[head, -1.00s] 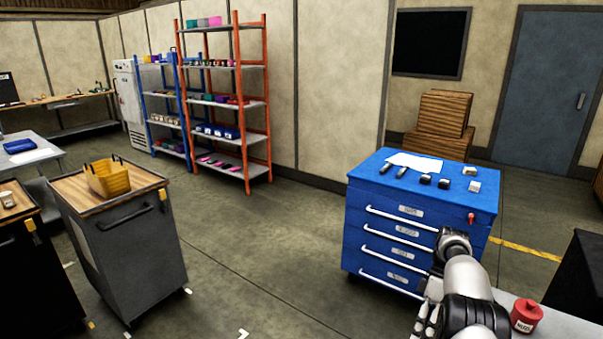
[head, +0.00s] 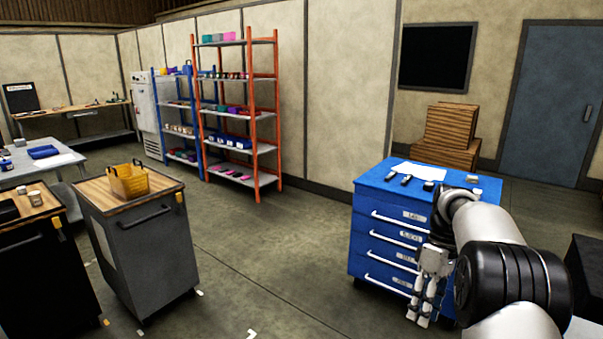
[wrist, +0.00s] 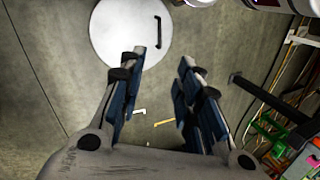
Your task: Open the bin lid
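A round, light grey lid (wrist: 118,38) with a dark bar handle (wrist: 158,31) shows at the top of the wrist view, lying flat and looking shut. The bin's body under it cannot be made out, and I cannot find the bin in the head view. My gripper (wrist: 163,68) is open and empty, its two blue-padded fingers apart. The left finger overlaps the lid's lower right edge in the picture; I see no contact. In the head view my gripper (head: 423,312) hangs pointing down in front of the blue drawer cabinet (head: 385,215).
Cables and a green item (wrist: 268,135) lie at the right of the wrist view, beside a dark bar (wrist: 262,98). A grey cart (head: 150,255) with a yellow basket (head: 128,182) stands left in the head view. Floor between cart and cabinet is clear.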

